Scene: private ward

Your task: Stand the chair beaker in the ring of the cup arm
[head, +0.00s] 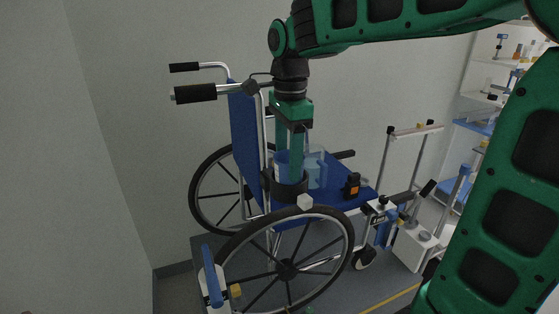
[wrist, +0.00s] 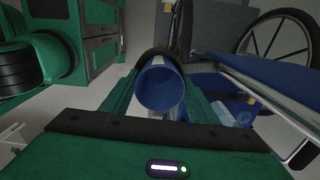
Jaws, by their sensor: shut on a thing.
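The blue beaker (head: 282,162) is upright between the green fingers of my gripper (head: 291,172), over the near side of the wheelchair. The wrist view looks into the beaker's open mouth (wrist: 160,88), with a finger on each side; my gripper (wrist: 160,105) is shut on it. The black ring of the cup arm (head: 290,190) surrounds the beaker's lower part in the head view. Part of the dark ring (wrist: 157,53) also shows behind the beaker in the wrist view. The beaker's base is hidden, so I cannot tell whether it rests on the ring's bottom.
A clear jug (head: 315,169) and a small black-and-orange item (head: 352,185) stand on the blue wheelchair seat (head: 340,197). A pale block (head: 305,202) is at the ring's front. The large wheel (head: 347,252) is below. Shelves (head: 492,75) stand at the right.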

